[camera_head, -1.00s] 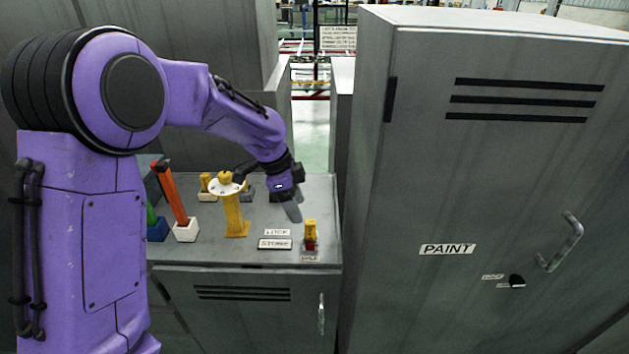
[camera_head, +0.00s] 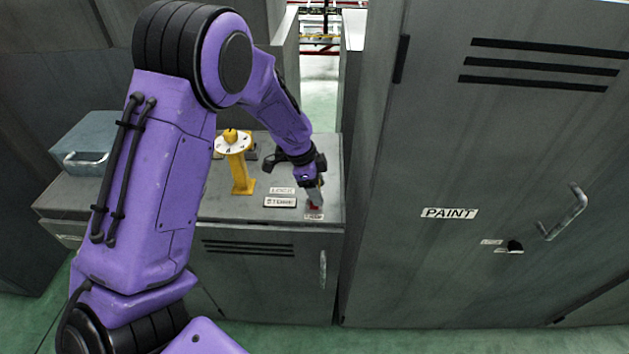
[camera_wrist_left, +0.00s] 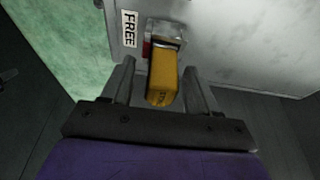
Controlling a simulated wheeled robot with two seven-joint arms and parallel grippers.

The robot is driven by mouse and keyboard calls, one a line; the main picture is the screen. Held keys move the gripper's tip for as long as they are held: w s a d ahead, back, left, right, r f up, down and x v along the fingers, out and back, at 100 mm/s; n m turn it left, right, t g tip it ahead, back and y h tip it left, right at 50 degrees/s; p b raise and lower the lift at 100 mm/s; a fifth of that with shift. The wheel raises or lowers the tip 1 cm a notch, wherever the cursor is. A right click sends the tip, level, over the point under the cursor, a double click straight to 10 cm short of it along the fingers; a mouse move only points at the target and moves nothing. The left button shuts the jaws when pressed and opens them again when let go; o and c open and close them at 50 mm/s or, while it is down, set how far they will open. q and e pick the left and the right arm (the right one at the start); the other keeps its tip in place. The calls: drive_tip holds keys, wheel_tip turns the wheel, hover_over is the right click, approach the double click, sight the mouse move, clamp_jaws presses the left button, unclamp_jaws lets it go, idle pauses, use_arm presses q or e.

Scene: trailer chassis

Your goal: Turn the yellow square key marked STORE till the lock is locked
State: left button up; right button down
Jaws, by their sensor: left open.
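The yellow square key (camera_wrist_left: 163,72) sits in a grey metal lock (camera_wrist_left: 166,31) in the left wrist view, with small dark letters on its near end. A red patch (camera_wrist_left: 147,49) shows beside the lock, near a label reading FREE (camera_wrist_left: 130,29). My left gripper (camera_wrist_left: 158,80) is open, with one finger on each side of the key; contact is not clear. In the head view my left gripper (camera_head: 315,192) is over the lock at the cabinet top's front right and hides most of the key. A STORE plate (camera_head: 280,202) lies to its left. My right gripper is out of view.
A yellow post with a white disc (camera_head: 234,145) stands left of the gripper on the low cabinet (camera_head: 225,208). A tall grey PAINT cabinet (camera_head: 430,150) rises close on the right. A grey-blue case (camera_head: 88,135) sits at the left.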

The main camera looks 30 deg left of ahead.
use_arm(q)
drive_tip(key=shift+s, duration=0.1)
drive_tip(key=c, duration=1.1)
drive_tip(key=shift+m+g, duration=0.3)
drive_tip(key=shift+m, duration=1.4)
drive_tip(key=shift+d+m+g+h+p, duration=0.1)
drive_tip(key=shift+m+g+h+p, duration=0.35)
drive_tip(key=shift+m, duration=0.55)
drive_tip(key=shift+m+g, duration=0.25)
drive_tip(key=shift+m, duration=0.55)
drive_tip(key=shift+s+m+g, duration=0.1)
drive_tip(key=shift+m+g, duration=0.2)
drive_tip(key=shift+m, duration=0.6)
drive_tip(key=shift+f+m+y, duration=0.1)
drive_tip(key=shift+m+y, duration=0.15)
drive_tip(key=shift+m, duration=0.55)
drive_tip(key=o, duration=1.2)
drive_tip(key=v, duration=1.2)
drive_tip(key=shift+w, duration=0.3)
